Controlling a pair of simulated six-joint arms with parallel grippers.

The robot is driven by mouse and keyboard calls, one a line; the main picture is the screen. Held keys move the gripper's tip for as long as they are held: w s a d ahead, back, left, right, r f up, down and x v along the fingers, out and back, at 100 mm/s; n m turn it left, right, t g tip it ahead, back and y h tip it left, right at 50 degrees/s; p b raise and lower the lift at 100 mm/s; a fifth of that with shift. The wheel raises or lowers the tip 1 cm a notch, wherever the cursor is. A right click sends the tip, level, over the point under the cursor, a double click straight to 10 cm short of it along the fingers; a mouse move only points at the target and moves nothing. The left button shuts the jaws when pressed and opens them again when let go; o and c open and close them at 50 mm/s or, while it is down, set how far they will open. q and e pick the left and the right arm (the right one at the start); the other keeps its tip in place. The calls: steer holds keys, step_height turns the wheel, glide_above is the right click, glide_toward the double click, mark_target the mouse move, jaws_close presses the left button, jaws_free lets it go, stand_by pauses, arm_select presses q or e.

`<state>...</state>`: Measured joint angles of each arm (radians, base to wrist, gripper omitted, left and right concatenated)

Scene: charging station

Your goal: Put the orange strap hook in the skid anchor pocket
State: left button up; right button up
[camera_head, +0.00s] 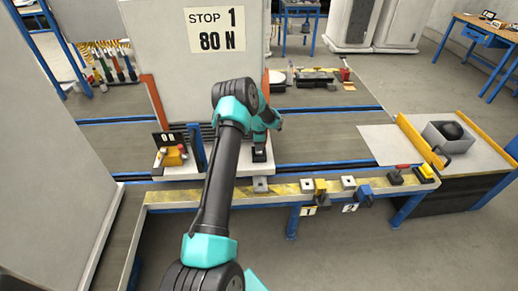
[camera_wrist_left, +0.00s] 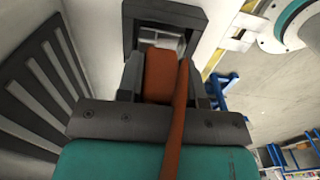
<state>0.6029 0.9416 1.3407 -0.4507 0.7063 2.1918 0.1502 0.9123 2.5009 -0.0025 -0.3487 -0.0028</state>
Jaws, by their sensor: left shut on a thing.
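My left gripper (camera_wrist_left: 160,82) is shut on the orange strap hook (camera_wrist_left: 158,68), which shows as an orange block between its dark fingers in the left wrist view. A thin orange strap (camera_wrist_left: 175,130) runs down from there across the gripper body. Just beyond the fingertips is a dark square frame with an opening, which looks like the skid anchor pocket (camera_wrist_left: 165,12). The hook's far end lies at or just before this opening; I cannot tell whether it is inside. In the head view my left wrist is beside the white cabinet's lower right corner. My right gripper is not in view.
The white cabinet (camera_head: 165,60) carries a "STOP 1 80 N" sign (camera_head: 215,29). Dark vent slats (camera_wrist_left: 40,80) lie left of the gripper. A yellow-striped rail (camera_head: 225,193) with numbered fixtures runs in front. A grey box (camera_head: 450,138) stands on the right platform.

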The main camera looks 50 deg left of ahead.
arm_select(q)
steer(key=shift+f, duration=1.2)
steer(key=shift+f, duration=0.15)
steer(key=o, duration=0.9)
steer(key=shift+o, duration=0.2)
step_height(320, 180, up, 12)
steer(key=shift+r, duration=0.15)
